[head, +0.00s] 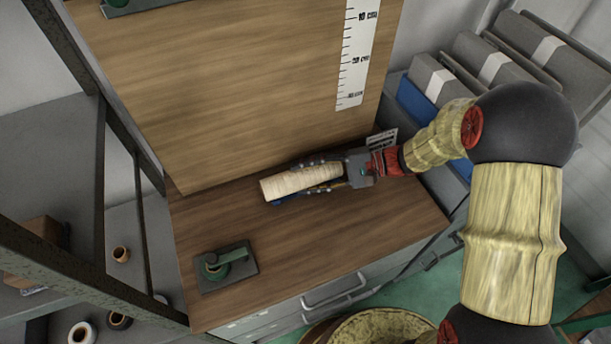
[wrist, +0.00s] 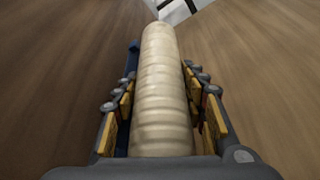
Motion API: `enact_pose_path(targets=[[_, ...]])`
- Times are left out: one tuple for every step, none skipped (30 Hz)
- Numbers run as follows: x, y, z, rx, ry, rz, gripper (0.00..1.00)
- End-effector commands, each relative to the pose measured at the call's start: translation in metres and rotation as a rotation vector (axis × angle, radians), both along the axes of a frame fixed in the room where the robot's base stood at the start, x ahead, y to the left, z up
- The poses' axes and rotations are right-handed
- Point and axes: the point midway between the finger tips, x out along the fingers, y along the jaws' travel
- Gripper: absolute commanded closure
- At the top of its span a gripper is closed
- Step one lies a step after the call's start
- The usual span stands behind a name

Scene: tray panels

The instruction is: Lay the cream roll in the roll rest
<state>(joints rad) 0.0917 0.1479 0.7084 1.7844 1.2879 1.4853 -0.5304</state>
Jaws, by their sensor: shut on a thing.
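The cream roll (head: 285,183) is a pale, ribbed cylinder lying roughly level, low over the wooden worktop. My gripper (head: 310,178) comes from the right and is shut on the roll, with one finger along each side. In the wrist view the roll (wrist: 160,60) runs away from me between the yellow-padded fingers (wrist: 160,100). A blue part (head: 291,197) shows under the roll's near edge, and also along its left side in the wrist view (wrist: 131,60). It may be the roll rest; most of it is hidden. I cannot tell whether the roll touches it.
A dark plate with a green lever (head: 226,266) stands on the worktop (head: 330,240) at the front left. An upright wooden panel (head: 230,90) with a white scale (head: 356,55) rises behind. Grey shelving stands left, and grey bins right.

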Motion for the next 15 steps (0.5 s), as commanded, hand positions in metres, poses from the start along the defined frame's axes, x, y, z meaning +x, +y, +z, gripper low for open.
enact_pose_path(targets=[[-0.0015,-0.0004,-0.0069,-0.008,0.006,0.0,0.98],[-0.0016,-0.0004,-0.0077,-0.009,0.006,-0.001,0.98],[-0.0018,-0.0005,-0.0085,-0.01,0.007,-0.001,0.98],[-0.0019,-0.0004,-0.0091,-0.01,0.007,-0.001,0.98],[-0.0022,-0.0005,-0.0097,-0.009,0.008,0.0,0.98],[-0.0024,-0.0005,-0.0105,-0.009,0.008,0.0,0.98],[-0.0026,-0.0005,-0.0111,-0.01,0.009,0.0,0.98],[-0.0028,-0.0005,-0.0117,-0.01,0.01,0.001,0.98],[-0.0032,-0.0005,-0.0125,-0.01,0.01,0.001,0.98],[-0.0034,-0.0005,-0.0129,-0.01,0.011,0.0,0.98],[-0.0036,-0.0005,-0.0134,-0.01,0.011,0.002,0.98],[-0.004,-0.0006,-0.0139,-0.011,0.012,0.002,0.98],[-0.0042,-0.0006,-0.0142,-0.01,0.014,0.002,0.98],[-0.0045,-0.0005,-0.0144,-0.01,0.014,0.002,0.98],[-0.0048,-0.0005,-0.0147,-0.011,0.015,0.002,0.98]])
